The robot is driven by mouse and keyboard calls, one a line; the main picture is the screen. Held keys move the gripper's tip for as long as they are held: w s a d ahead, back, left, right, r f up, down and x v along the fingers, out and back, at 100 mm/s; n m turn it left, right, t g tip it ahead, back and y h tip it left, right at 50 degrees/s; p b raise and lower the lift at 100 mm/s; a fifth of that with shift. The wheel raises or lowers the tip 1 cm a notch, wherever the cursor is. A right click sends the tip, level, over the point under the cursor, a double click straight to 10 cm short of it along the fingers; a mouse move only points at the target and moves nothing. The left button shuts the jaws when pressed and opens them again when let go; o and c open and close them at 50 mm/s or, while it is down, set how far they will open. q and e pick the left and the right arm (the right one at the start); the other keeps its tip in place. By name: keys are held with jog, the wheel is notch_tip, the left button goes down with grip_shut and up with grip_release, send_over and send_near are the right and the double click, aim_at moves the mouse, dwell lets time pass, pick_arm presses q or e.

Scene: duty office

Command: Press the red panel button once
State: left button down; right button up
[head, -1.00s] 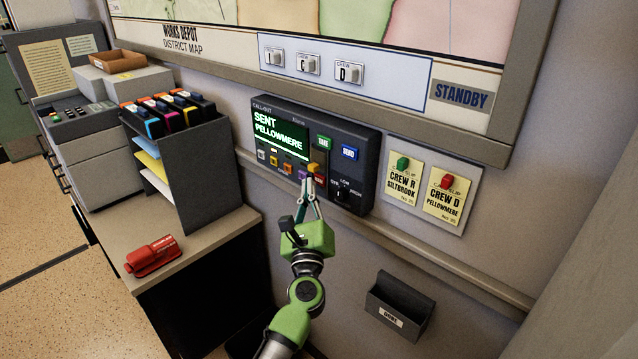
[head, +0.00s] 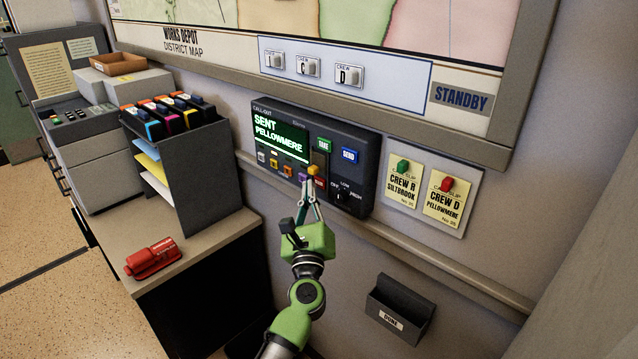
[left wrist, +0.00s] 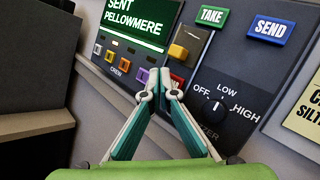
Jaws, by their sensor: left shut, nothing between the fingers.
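The dark call-out panel (head: 359,152) is on the wall, and its green screen (head: 279,136) reads "SENT PELLOWMERE". A small red button (head: 320,183) sits at the end of the panel's lower row of coloured buttons. In the left wrist view the red button (left wrist: 177,80) is partly hidden behind a fingertip. My left gripper (head: 309,180) is shut and empty, its tips just in front of the lower row, between the purple button and the red one. In the left wrist view the gripper (left wrist: 160,76) overlaps both; I cannot tell whether it touches either. My right gripper is out of view.
A black rotary knob (left wrist: 214,105) is right of the red button, and a yellow lever (left wrist: 189,41) is above it. Green TAKE (left wrist: 212,16) and blue SEND (left wrist: 270,29) buttons are higher. A wall rail (head: 408,262) runs below the panel, above a dark slip tray (head: 400,303).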

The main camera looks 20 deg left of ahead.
pick_arm(q)
jog(key=shift+w, duration=0.1)
dwell(0.4)
jog(key=shift+w+d, duration=0.15)
jog(key=shift+w, duration=0.15)
jog(key=shift+w+d+b, duration=0.15)
jog(key=shift+w+b, duration=0.2)
jog(key=shift+b, duration=0.2)
dwell(0.4)
jog(key=shift+s, duration=0.15)
jog(key=shift+s+a, duration=0.3)
jog(key=shift+s, duration=0.3)
jog(key=s, duration=0.1)
jog(key=s+a, duration=0.1)
jog(key=s, duration=0.1)
jog(key=s+p, duration=0.1)
jog(key=shift+s+a, duration=0.3)
jog(key=shift+s, duration=0.05)
dwell(0.8)
